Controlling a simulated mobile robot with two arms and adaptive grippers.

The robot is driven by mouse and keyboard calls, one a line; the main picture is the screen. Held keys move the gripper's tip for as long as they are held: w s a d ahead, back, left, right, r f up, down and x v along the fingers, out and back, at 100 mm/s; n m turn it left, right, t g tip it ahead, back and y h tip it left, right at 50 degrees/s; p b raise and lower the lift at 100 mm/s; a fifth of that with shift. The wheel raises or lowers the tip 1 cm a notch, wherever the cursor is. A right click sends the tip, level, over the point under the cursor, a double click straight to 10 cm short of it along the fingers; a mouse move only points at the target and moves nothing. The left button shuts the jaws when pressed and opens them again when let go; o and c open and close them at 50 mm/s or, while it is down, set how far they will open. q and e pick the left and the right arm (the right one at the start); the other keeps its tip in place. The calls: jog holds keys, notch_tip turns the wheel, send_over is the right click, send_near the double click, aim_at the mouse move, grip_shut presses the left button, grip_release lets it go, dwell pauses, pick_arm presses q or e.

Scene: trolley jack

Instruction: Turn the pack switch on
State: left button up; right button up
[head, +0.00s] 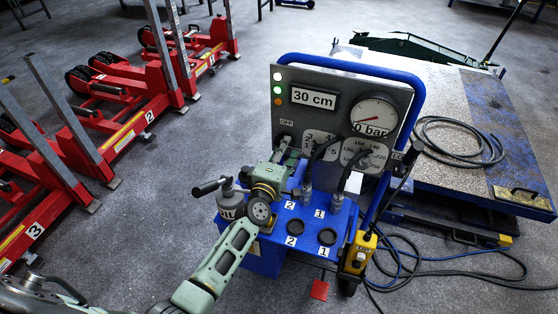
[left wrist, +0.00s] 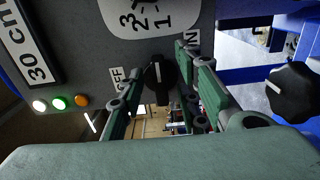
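The pack switch, a black knob (left wrist: 161,82) with a white mark, is on the grey panel in the left wrist view. An OFF label (left wrist: 117,78) is at its left and a partly hidden ON label (left wrist: 192,40) is up and right. The white mark points roughly up, between the labels. My left gripper (left wrist: 160,68) is open, one finger on each side of the knob, with narrow gaps. In the head view my left gripper (head: 287,150) is at the panel's lower left, below the OFF label (head: 287,122), and mostly hides the switch. My right gripper is not in view.
The blue pack (head: 262,262) carries a gauge (head: 374,114), a 30 cm display (head: 313,98), lights and hoses. A grey canister (head: 230,200) with a black handle is beside my left arm. Red lifting columns (head: 160,80) stand left, a platform (head: 470,100) right.

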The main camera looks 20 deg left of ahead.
pick_arm(q)
jog(key=s, duration=1.1)
jog(key=shift+a, duration=0.2)
jog(key=shift+s, duration=0.1)
